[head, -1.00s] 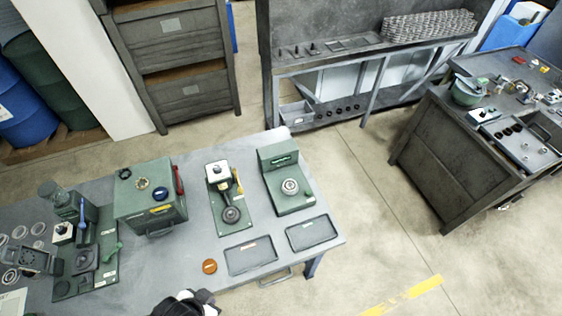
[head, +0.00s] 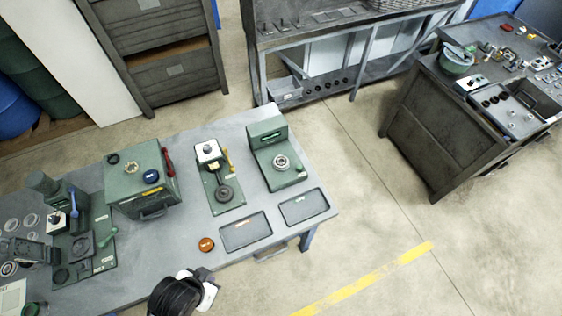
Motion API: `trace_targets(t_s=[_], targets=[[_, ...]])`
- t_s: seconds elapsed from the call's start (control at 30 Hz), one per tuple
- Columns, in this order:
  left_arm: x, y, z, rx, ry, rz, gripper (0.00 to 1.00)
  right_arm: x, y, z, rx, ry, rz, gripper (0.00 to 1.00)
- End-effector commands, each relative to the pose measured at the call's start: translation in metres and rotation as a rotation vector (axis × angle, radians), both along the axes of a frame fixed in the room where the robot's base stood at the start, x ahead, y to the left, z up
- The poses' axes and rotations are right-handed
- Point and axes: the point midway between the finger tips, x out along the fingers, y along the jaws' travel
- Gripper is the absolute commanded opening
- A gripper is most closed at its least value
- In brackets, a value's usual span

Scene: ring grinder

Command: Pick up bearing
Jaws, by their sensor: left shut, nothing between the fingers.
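A small round metal bearing (head: 281,162) sits on the green machine (head: 275,152) at the right end of the grey workbench (head: 190,235). Another ring that looks like a bearing (head: 9,268) lies at the bench's far left, by several pale rings. My left gripper (head: 183,293), black and white, is at the bottom edge of the view, in front of the bench's front edge. It is shut and empty, well apart from both rings. Its fingertips are hard to make out. My right gripper is not in view.
Two dark empty trays (head: 245,230) and an orange disc (head: 206,244) lie near the bench's front right. A green press (head: 220,188) and a green box (head: 143,180) stand behind them. A dark cabinet (head: 440,130) is at the right. The floor between is clear.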

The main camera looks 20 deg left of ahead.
Motion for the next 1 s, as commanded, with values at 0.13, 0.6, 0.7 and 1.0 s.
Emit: trace_targets(t_s=[0.13,0.6,0.7,1.0], targets=[[-0.0001,0.0016,-0.0001,0.005,0.0,-0.004,0.0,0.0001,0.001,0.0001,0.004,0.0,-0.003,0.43],[-0.0001,0.0028,-0.0002,0.009,0.0,-0.005,0.32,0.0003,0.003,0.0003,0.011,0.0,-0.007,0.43],[-0.0001,0.0022,-0.0002,0.007,0.0,-0.004,0.41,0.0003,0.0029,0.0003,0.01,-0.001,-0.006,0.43],[0.0001,-0.0008,0.0,-0.003,-0.001,0.003,0.7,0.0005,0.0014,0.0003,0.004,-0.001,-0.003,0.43]])
